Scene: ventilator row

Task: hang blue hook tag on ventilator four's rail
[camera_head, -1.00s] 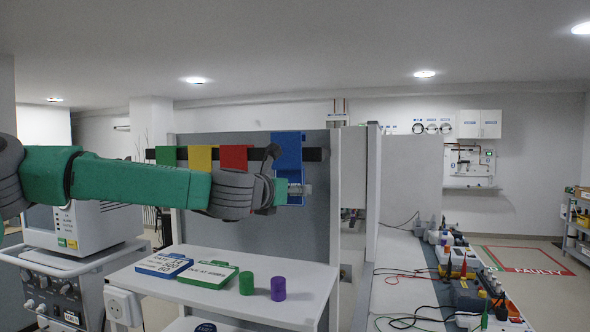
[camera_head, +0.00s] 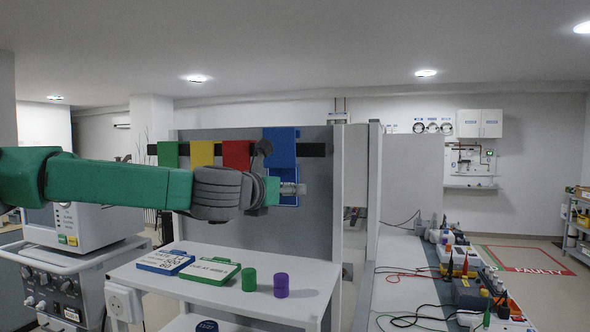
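The blue hook tag (camera_head: 281,148) is upright in front of the right part of the black rail (camera_head: 313,150). Its top stands higher than the tops of the other tags. I cannot tell whether its hook sits over the rail. My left gripper (camera_head: 291,189) reaches in from the left and is shut on the tag's lower part, partly hiding it. Green (camera_head: 168,154), yellow (camera_head: 202,153) and red (camera_head: 236,153) tags hang on the rail to the left of the blue one. My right gripper is not in view.
The rail is on a grey panel (camera_head: 318,220). A white shelf (camera_head: 310,297) below holds a blue-edged card (camera_head: 165,263), a green-edged card (camera_head: 210,271), a green cylinder (camera_head: 249,279) and a purple cylinder (camera_head: 281,285). A ventilator (camera_head: 100,228) stands at left. A cluttered bench (camera_head: 400,285) is at right.

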